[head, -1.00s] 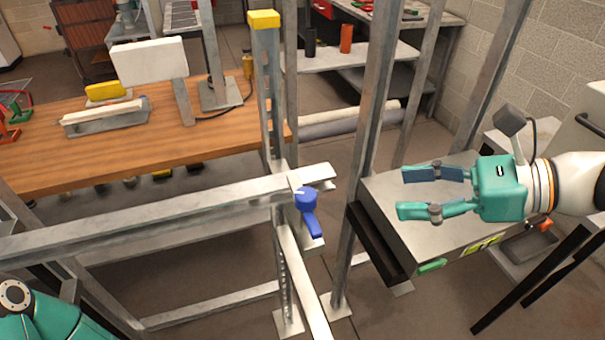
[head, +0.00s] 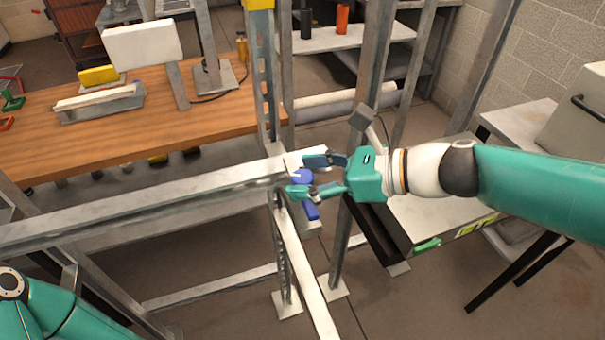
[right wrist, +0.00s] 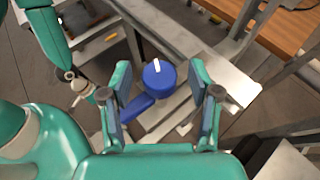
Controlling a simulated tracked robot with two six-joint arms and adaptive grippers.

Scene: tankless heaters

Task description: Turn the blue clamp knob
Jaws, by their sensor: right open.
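The blue clamp knob (head: 302,177) sits on the metal frame where the rails meet, with its blue lever (head: 312,211) pointing down toward the front. My right gripper (head: 306,175) is open, with its fingers on either side of the knob in the head view. In the right wrist view the round knob (right wrist: 159,76) with a white mark lies between the two open fingertips, with gaps on both sides. Its lever (right wrist: 137,107) points down-left there. Whether a finger touches the knob cannot be told.
A long metal rail (head: 130,210) runs left from the knob, and another rail (head: 305,270) runs toward the front. Upright posts (head: 372,90) stand close behind my right gripper. A wooden bench (head: 110,140) is at the back left. A metal box (head: 430,215) lies below my right arm.

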